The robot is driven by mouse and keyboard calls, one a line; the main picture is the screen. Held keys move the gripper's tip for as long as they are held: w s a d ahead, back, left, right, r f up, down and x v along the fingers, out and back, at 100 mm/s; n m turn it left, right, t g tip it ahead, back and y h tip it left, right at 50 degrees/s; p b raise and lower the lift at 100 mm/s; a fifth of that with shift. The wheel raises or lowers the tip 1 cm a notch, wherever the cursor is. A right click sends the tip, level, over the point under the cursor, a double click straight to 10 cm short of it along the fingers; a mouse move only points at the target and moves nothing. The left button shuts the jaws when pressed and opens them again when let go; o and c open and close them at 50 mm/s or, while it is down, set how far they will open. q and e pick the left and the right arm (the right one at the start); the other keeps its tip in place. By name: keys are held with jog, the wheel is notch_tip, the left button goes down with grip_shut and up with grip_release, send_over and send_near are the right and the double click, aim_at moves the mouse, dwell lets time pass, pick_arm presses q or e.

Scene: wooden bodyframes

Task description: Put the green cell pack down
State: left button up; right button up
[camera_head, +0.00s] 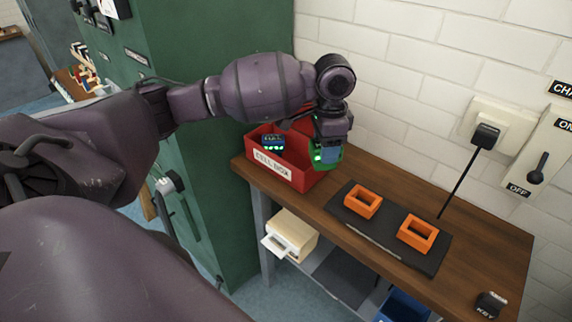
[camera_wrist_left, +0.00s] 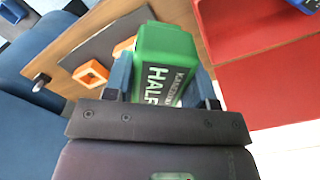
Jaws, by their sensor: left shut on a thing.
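My left gripper (camera_head: 331,150) is shut on the green cell pack (camera_head: 325,160) at the right side of the red cell box. In the left wrist view the green cell pack (camera_wrist_left: 167,55) lies between my gripper's blue fingers (camera_wrist_left: 163,85), with white lettering that reads "HALF". The red cell box (camera_head: 292,174) stands at the left end of the wooden bench and holds a dark blue pack (camera_head: 273,142) with green lights. The green pack's underside is hidden, and I cannot tell whether it touches anything below. My right gripper is out of view.
A black charging plate (camera_head: 385,238) with two empty orange frames (camera_head: 363,201) lies on the wooden bench (camera_head: 480,245). A black key block (camera_head: 490,304) sits at the near right. A plug and cord (camera_head: 486,137) and an OFF lever (camera_head: 537,168) are on the wall. A green cabinet (camera_head: 200,100) stands left.

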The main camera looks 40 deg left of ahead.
pick_arm(q)
jog(key=shift+w+a+r+m+b, duration=1.55)
jog(key=shift+w+a+r+m, duration=1.85)
jog(key=shift+a+m, duration=3)
jog(key=f, duration=0.6)
jog(key=d+f+m, duration=0.1)
jog(key=f, duration=0.5)
jog(key=d+f+m+b, duration=0.1)
jog(key=f, duration=0.6)
jog(key=shift+f, duration=0.35)
